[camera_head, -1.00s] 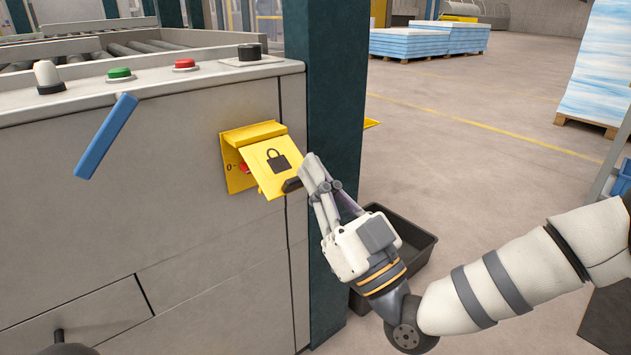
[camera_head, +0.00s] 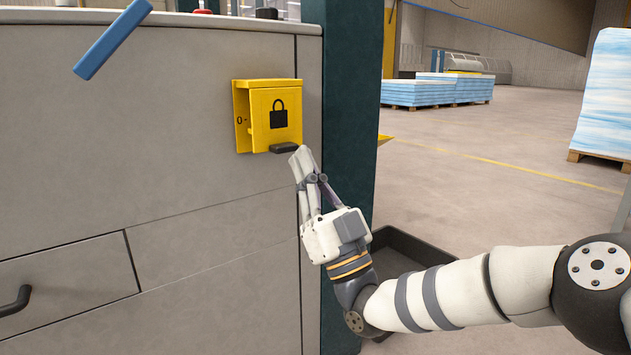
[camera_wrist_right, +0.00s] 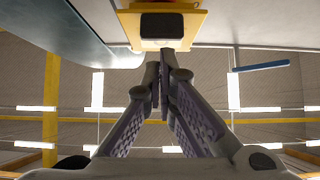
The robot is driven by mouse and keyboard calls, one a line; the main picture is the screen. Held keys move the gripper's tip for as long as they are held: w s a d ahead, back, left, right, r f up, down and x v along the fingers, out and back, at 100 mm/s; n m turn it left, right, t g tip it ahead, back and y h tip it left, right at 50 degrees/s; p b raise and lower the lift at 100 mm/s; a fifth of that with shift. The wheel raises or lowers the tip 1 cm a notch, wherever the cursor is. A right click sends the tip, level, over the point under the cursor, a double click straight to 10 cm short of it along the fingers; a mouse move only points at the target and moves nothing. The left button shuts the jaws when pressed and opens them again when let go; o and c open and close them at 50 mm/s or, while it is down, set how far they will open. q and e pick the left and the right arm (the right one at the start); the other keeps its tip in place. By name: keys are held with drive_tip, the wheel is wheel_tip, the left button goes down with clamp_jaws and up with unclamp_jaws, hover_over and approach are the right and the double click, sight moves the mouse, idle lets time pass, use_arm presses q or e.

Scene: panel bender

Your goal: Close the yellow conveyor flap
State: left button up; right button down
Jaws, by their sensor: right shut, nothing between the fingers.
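The yellow flap (camera_head: 275,118) with a black padlock symbol hangs over its yellow housing (camera_head: 242,118) on the grey machine front. It now hangs nearly vertical, with its dark tab (camera_head: 285,147) at the lower edge. A "0" mark shows on the housing at its left. My right gripper (camera_head: 300,155) is shut and empty, its fingertips just below and right of the tab. In the right wrist view the closed fingertips (camera_wrist_right: 162,65) point at the flap's underside and dark tab (camera_wrist_right: 162,26). Whether they touch it is unclear. My left gripper is not in view.
A blue bar (camera_head: 112,40) sits at the upper left of the machine front. A dark green post (camera_head: 347,110) stands right of the flap. A dark bin (camera_head: 405,255) lies on the floor behind my right arm. Open floor extends to the right.

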sight(288, 152)
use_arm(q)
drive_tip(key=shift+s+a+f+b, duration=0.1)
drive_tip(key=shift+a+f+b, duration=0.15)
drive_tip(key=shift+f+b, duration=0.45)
use_arm(e)
drive_tip(key=shift+w+a+f, duration=0.35)
drive_tip(key=shift+w+a, duration=0.1)
drive_tip(key=shift+w, duration=0.15)
drive_tip(key=shift+w+a+f, duration=0.35)
drive_tip(key=shift+w+a, duration=0.05)
drive_tip(key=shift+w, duration=0.2)
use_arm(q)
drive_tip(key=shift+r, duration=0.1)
